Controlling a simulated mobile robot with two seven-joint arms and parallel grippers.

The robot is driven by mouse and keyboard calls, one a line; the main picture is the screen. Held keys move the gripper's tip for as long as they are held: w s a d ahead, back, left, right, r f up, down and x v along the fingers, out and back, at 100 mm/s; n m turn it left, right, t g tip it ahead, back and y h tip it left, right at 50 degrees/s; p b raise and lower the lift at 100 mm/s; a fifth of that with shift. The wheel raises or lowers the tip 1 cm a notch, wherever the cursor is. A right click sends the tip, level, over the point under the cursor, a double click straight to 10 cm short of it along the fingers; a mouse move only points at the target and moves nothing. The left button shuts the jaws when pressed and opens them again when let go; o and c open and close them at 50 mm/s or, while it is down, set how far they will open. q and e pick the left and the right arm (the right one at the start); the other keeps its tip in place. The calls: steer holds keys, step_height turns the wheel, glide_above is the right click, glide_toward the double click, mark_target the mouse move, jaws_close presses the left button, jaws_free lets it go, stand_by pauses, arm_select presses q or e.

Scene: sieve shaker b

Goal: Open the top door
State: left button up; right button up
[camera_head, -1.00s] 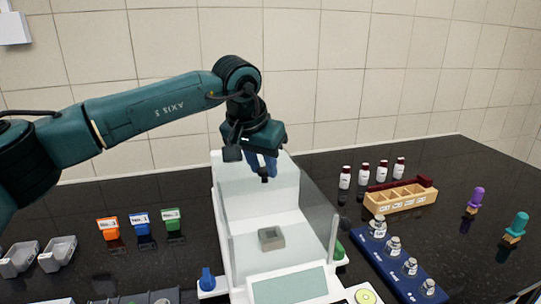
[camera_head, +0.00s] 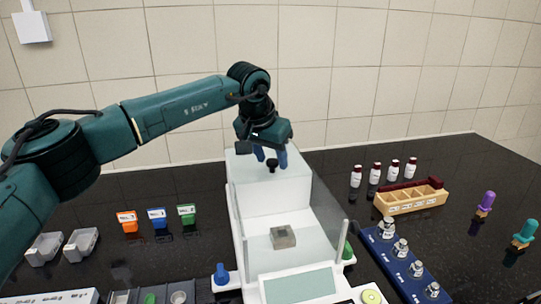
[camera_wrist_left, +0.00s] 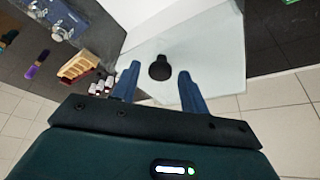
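The balance (camera_head: 262,185) stands on the dark bench, with a white rear housing and clear glass sides. Its top door (camera_wrist_left: 205,62) is a pale glass panel in the left wrist view. A round black knob (camera_head: 271,164) sits on this door, and it also shows in the left wrist view (camera_wrist_left: 160,68). My left gripper (camera_head: 271,156) points down over the top of the balance. Its blue fingers (camera_wrist_left: 158,82) are open, one on each side of the knob, with visible gaps. The door's edges are hard to make out in the head view. My right gripper is out of view.
A grey square block (camera_head: 283,237) sits inside the balance chamber. Orange, blue and green bins (camera_head: 157,218) stand left. Vials (camera_head: 376,174), a wooden rack (camera_head: 411,199) and a blue weight holder (camera_head: 383,255) stand right. The tiled wall (camera_head: 390,70) is behind.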

arm_select(q)
steer(key=shift+o, duration=0.3)
steer(key=shift+r, duration=0.1)
steer(key=b+v, duration=0.1)
steer(key=v, duration=1.2)
steer(key=shift+b, duration=0.35)
steer(key=shift+s, duration=0.1)
